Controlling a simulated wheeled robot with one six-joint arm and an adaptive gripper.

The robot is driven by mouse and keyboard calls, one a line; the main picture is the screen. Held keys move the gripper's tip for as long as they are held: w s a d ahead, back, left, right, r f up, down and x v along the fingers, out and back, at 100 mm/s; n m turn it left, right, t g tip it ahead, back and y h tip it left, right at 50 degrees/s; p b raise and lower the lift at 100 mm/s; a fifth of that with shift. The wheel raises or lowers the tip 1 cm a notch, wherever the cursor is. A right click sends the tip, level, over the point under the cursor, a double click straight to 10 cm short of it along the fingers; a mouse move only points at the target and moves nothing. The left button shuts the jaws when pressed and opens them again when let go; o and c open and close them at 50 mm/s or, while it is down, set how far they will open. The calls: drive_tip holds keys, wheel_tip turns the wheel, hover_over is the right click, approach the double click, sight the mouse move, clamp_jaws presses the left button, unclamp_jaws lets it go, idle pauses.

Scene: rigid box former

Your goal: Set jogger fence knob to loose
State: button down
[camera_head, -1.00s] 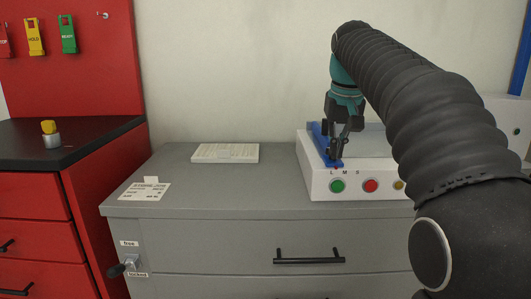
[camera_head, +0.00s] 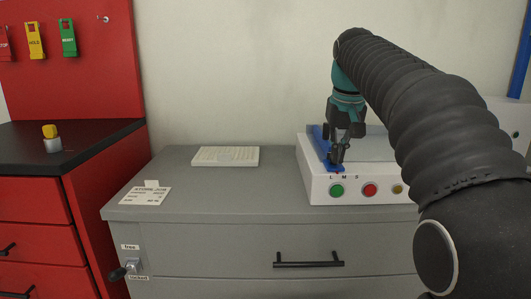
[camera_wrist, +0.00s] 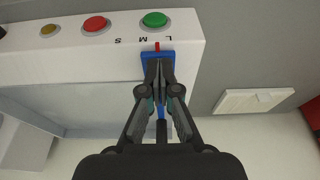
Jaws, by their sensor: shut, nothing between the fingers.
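The white box former (camera_head: 318,186) stands on the right of the grey cabinet top. Its blue fence (camera_head: 317,134) runs along the left side, and it also shows in the wrist view (camera_wrist: 157,57). A red pointer (camera_wrist: 157,46) on the fence lies close to the L of the L, M, S marks. My gripper (camera_wrist: 159,82) points down over the front end of the fence, with its fingertips together and nothing held. It also shows in the head view (camera_head: 336,160). I cannot make out the fence knob or its setting; my fingers cover that part of the fence.
Green (camera_head: 336,190), red (camera_head: 370,190) and yellow buttons line the box former's front. A white slatted panel (camera_head: 226,156) and a printed card (camera_head: 146,195) lie on the cabinet (camera_head: 230,200). A lever (camera_head: 122,271) marked free and locked is on the cabinet's front. The cabinet top's middle is clear.

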drive_tip(key=shift+s, duration=0.1)
drive_tip(key=shift+s, duration=0.25)
drive_tip(key=w+v, duration=0.1)
drive_tip(key=v, duration=0.4)
drive_tip(key=shift+r, duration=0.55)
drive_tip(key=shift+w, duration=0.1)
